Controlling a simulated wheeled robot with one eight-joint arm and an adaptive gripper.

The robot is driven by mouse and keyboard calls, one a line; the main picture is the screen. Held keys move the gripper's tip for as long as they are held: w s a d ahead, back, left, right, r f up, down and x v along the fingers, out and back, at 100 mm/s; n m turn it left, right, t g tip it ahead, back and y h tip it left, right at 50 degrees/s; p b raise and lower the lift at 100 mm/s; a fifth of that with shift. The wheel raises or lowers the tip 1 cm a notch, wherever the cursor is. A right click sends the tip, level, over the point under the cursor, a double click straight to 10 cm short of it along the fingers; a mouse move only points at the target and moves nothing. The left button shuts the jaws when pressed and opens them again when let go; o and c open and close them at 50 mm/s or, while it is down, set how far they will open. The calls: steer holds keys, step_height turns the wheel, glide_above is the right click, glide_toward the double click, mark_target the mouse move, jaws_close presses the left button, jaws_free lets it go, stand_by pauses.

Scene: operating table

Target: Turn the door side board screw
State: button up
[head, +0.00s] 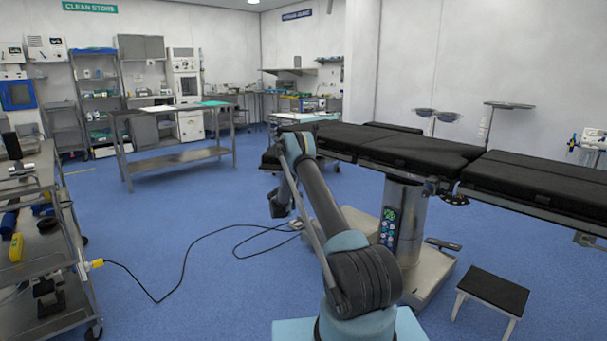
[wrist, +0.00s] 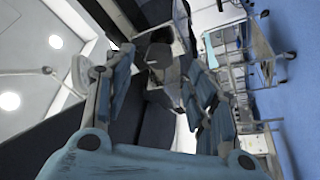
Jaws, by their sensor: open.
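The operating table (head: 540,180) with black pads runs from the middle to the right edge of the head view. Small dark fittings (head: 455,198) hang along its near side, and a metal clamp (head: 585,240) shows at its right end. I cannot tell which, if any, is the door side board screw. My gripper (wrist: 160,72) is open in the wrist view, its two blue-grey fingers spread apart with nothing seen held between them. Dark table parts appear beyond the fingers, tilted in that view. In the head view my arm bends near the table's left end, and the fingers cannot be made out.
A black-topped step stool (head: 492,290) stands right of the table's column. A grey cart (head: 40,250) stands at the left with a cable across the blue floor. A steel workbench (head: 180,157) stands farther back. The floor between cart and table is otherwise clear.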

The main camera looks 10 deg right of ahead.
steer(key=shift+x, duration=2.6)
steer(key=c, duration=1.1)
